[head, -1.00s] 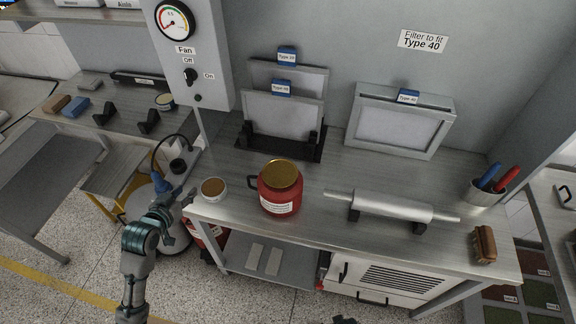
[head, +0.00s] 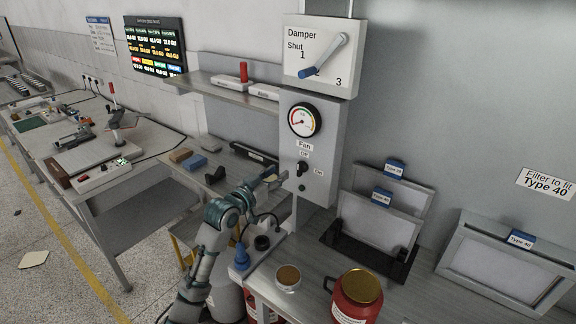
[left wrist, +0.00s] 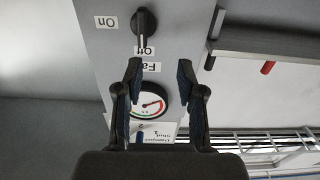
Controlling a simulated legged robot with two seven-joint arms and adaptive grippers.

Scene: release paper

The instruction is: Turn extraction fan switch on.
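The fan switch (head: 302,168) is a black rotary knob on the grey panel (head: 322,130), under the labels Fan and Off, with On to its right. In the left wrist view, which is upside down, the knob (left wrist: 144,22) has its pointer towards Off. My left gripper (head: 278,180) is just left of the knob in the head view and appears not to touch it. In the left wrist view its two fingers (left wrist: 160,78) are spread and empty, with the knob beyond them. My right gripper is not in view.
A round gauge (head: 304,120) sits above the switch, and a damper lever (head: 324,56) is on the box above. A shelf (head: 215,88) juts out to the left. Filter frames (head: 380,222), a red jar (head: 357,296) and a small tub (head: 288,278) stand on the bench below.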

